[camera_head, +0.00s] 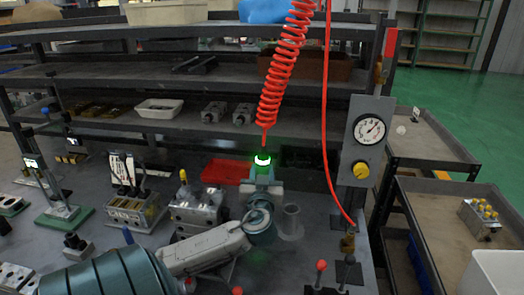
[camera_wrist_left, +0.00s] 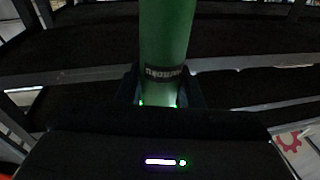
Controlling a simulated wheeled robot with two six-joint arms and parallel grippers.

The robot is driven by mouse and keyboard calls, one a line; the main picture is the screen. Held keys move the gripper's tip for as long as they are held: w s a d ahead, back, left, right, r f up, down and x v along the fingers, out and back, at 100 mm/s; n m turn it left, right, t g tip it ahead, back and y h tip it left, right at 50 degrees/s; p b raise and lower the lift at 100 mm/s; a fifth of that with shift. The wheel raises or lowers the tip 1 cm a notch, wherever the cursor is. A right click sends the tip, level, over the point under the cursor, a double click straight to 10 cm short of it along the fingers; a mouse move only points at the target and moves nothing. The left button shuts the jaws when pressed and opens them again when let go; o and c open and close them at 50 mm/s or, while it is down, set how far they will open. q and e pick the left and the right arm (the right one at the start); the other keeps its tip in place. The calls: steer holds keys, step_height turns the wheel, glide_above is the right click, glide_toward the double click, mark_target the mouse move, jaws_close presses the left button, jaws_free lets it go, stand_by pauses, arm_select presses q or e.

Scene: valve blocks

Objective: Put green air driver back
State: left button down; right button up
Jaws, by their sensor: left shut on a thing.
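The green air driver shows in the left wrist view (camera_wrist_left: 168,35) as an upright green cylinder with a dark label band. My left gripper (camera_head: 262,172) is shut on it and holds it above the bench. In the head view a bright green glow (camera_head: 262,160) shows at the gripper, right under the end of the red coiled hose (camera_head: 283,70). The gripper and wrist hide most of the driver there, and its lower end cannot be seen. My right gripper is not in view.
A clear cylindrical cup (camera_head: 290,221) stands on the bench just right of my left wrist. A red tray (camera_head: 228,171) lies behind. Valve blocks (camera_head: 195,208) stand to the left. A gauge panel (camera_head: 366,140) and a thin red hose (camera_head: 327,120) are at the right.

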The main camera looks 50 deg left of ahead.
arm_select(q)
steer(key=shift+w+r, duration=0.15)
steer(key=shift+r, duration=0.45)
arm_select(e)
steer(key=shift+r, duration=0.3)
arm_select(q)
steer(key=c, duration=0.9)
jaws_free()
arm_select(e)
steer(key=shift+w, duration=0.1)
arm_select(q)
steer(key=shift+f, duration=0.15)
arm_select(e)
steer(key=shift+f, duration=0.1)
